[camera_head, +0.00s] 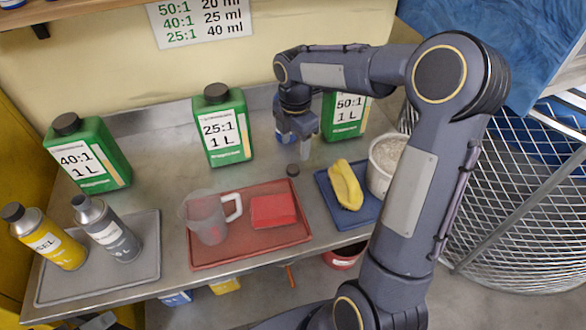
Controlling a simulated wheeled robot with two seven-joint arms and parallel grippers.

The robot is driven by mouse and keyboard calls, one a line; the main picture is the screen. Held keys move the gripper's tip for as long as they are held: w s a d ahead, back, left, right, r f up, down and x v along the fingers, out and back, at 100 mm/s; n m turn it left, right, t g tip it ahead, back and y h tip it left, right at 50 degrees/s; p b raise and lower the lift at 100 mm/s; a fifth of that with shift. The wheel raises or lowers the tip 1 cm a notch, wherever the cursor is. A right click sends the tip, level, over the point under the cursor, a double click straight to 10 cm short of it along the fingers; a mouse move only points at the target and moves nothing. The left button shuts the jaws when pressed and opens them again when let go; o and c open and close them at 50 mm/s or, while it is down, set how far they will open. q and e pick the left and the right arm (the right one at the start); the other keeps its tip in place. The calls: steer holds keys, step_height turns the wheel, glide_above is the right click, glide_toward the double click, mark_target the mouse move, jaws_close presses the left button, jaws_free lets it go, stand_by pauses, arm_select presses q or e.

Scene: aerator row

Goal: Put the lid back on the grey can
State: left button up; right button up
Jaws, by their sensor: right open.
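The grey can (116,236) stands at the left on a grey tray, leaning a little in the picture; its narrow grey neck shows no dark cap like the one on the yellow can. A small dark round lid (292,170) lies on the metal bench, just behind the red tray. My right gripper (296,147) is open, pointing down above and slightly behind the lid, with nothing seen between its fingers. It is apart from the lid as far as I can tell. My left gripper is not in view.
A yellow can (48,240) shares the grey tray (150,262). Green bottles (92,158) line the back. A red tray (240,262) holds a clear jug (207,220) and a red block (273,211). A blue tray (328,196) holds a yellow cloth (346,186). A white tub (383,160) stands right.

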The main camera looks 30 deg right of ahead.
mark_target(295, 167)
steer(key=shift+f, duration=0.8)
steer(key=f, duration=0.4)
steer(key=shift+s+a+f+p, duration=0.25)
steer(key=shift+s+p, duration=0.05)
steer(key=shift+s, duration=0.1)
steer(key=shift+f, duration=0.35)
steer(key=c, duration=1.1)
